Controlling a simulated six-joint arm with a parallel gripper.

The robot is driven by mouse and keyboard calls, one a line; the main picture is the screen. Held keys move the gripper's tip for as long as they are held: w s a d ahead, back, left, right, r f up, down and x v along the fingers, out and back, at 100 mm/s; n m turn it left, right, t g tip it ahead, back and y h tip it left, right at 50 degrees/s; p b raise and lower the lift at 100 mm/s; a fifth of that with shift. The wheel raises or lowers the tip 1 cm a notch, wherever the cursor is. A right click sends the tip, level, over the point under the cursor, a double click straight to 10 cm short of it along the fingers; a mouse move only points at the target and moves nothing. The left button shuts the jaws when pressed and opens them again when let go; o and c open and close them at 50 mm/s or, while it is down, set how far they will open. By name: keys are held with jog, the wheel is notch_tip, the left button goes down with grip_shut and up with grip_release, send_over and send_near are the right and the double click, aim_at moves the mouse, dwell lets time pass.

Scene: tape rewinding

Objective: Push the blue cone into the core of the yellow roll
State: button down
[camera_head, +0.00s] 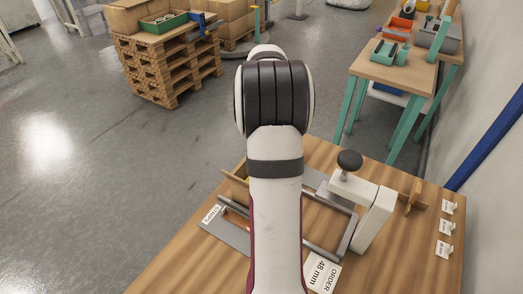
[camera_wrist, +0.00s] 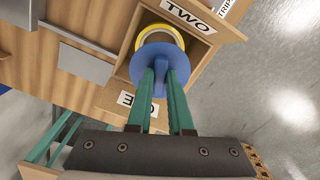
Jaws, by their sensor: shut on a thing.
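In the wrist view, the blue cone (camera_wrist: 143,64) shows as a round blue disc with a stub between the green fingertips of my gripper (camera_wrist: 164,76), which is shut on it. The yellow roll (camera_wrist: 171,32) sits just beyond the disc, in a wooden compartment beside a label reading TWO. The disc overlaps the roll's near side and hides most of its core. I cannot tell whether the cone touches the roll or enters the core. In the head view, my arm hides the gripper, the cone and the roll.
The wooden table (camera_head: 405,262) carries a metal frame (camera_head: 344,234), a white clamp block (camera_head: 375,222) with a black knob (camera_head: 349,160), and an ORDER 48 mm card (camera_head: 322,272). A pallet stack (camera_head: 165,68) and a green-legged bench (camera_head: 392,68) stand farther back.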

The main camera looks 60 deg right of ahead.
jog(key=shift+f, duration=2.5)
jog(key=shift+f, duration=2)
jog(key=shift+f, duration=0.15)
jog(key=shift+f, duration=0.25)
jog(key=c, duration=0.7)
grip_release()
jog(key=shift+c, duration=0.2)
jog(key=shift+o, duration=1.2)
